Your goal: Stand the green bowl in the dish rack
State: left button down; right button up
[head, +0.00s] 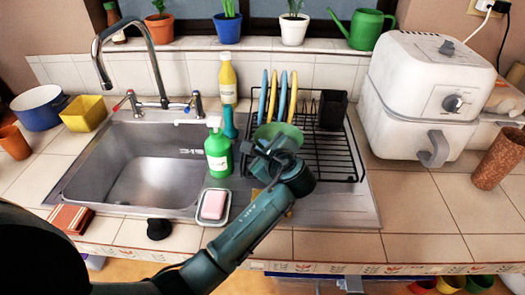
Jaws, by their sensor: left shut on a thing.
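The green bowl (279,131) is at the left part of the black wire dish rack (338,160), in front of the upright plates. It looks tilted; its lower part is hidden behind my gripper. My left gripper (274,151) is shut on the bowl's near side. I cannot tell whether the bowl touches the rack's wires. My right gripper is not in view.
Blue and yellow plates (283,95) stand upright at the rack's back left. A black cutlery holder (333,109) is at its back right. A green spray bottle (217,152) stands close left, beside the sink (150,170). A white air fryer (420,95) is to the right.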

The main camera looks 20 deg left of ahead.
pick_arm(q)
jog(key=shift+f, duration=0.65)
jog(key=shift+f, duration=0.1)
jog(key=c, duration=1.5)
grip_release()
